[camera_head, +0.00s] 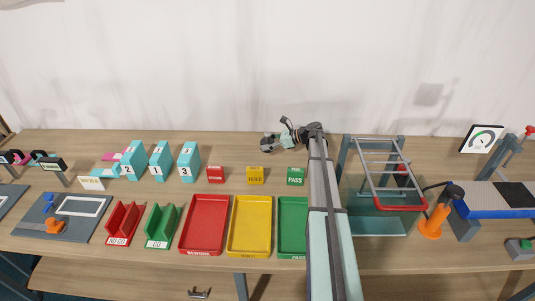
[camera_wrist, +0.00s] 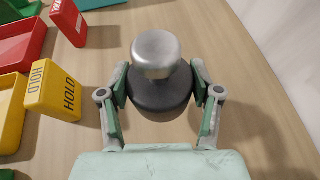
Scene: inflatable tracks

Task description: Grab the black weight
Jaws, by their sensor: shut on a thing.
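The black weight (camera_wrist: 160,98) has a dark round base and a silver knob on top, and it is in the middle of the wrist view. My gripper (camera_wrist: 160,82) has one finger on each side of it, closed against the dark base. In the head view my gripper (camera_head: 272,141) is at the back of the table, behind the yellow HOLD block. The weight is too small there to make out clearly. I cannot tell whether it rests on the table or is slightly raised.
The yellow HOLD block (camera_wrist: 53,90) and a red block (camera_wrist: 69,22) stand left of the weight. Red (camera_head: 205,252), yellow (camera_head: 249,254) and green (camera_head: 292,254) trays lie in front. A metal frame (camera_head: 385,170) stands right of my arm. Table right of the weight is bare.

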